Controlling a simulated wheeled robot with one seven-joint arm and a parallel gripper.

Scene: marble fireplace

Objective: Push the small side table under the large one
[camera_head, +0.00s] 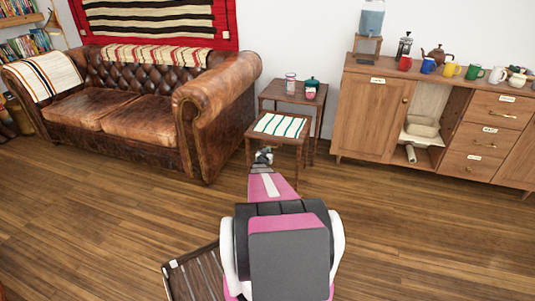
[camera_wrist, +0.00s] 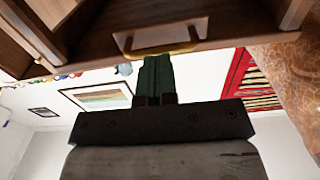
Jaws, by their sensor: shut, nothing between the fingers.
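The small side table (camera_head: 290,142) stands in front of the large side table (camera_head: 272,92), between the sofa and the cabinet. A striped cloth (camera_head: 279,125) lies on its top. Its front half sticks out towards me. In the wrist view the small table's wooden front (camera_wrist: 215,28) has a brass handle (camera_wrist: 165,48). My gripper (camera_head: 264,156) is at the small table's front, below the top edge. In the wrist view my gripper (camera_wrist: 155,62) shows its fingers shut and empty, tips at the handle. I cannot tell if they touch it.
The leather sofa (camera_head: 140,105) is close on the left, and the wooden cabinet (camera_head: 370,115) stands on the right. A jar (camera_head: 291,83) and a green-lidded pot (camera_head: 311,88) stand on the large table. The floor (camera_head: 400,215) on the right is clear.

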